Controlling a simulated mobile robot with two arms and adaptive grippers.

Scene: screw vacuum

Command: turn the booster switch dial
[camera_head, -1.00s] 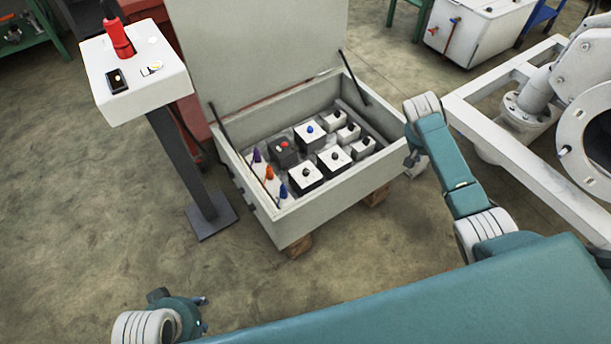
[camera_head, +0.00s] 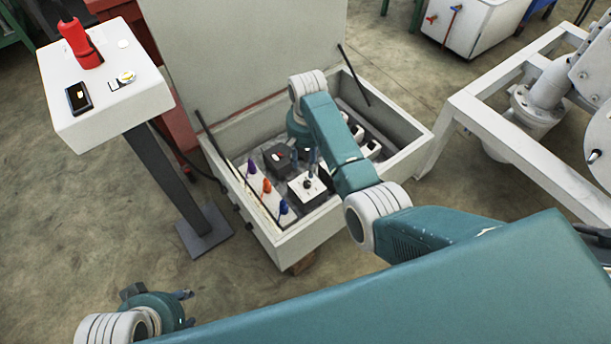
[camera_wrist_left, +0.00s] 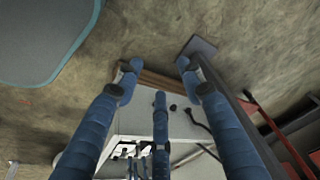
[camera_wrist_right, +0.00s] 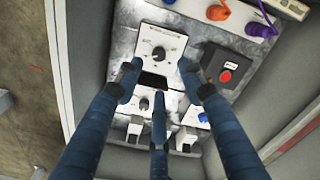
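A white switch box with a round black dial (camera_head: 307,185) sits inside the open grey cabinet (camera_head: 318,228). Its dial also shows in the right wrist view (camera_wrist_right: 158,53), just beyond the fingertips; I cannot read which switch it is. My right gripper (camera_head: 304,160) hangs over the switches, fingers spread and pointing down, apart from the dial. In its wrist view the open fingers (camera_wrist_right: 158,72) hold nothing. My arm hides several other switch boxes in the head view. My left gripper (camera_head: 188,308) is low at the lower left, open and empty, also in its wrist view (camera_wrist_left: 160,78).
A dark box with a red button (camera_head: 277,157) and purple, orange and blue plugs (camera_head: 267,187) flank the dial. The cabinet lid (camera_head: 240,60) stands raised, with struts at both sides. A white pedestal panel (camera_head: 110,105) stands left; a white frame (camera_head: 530,165) stands right.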

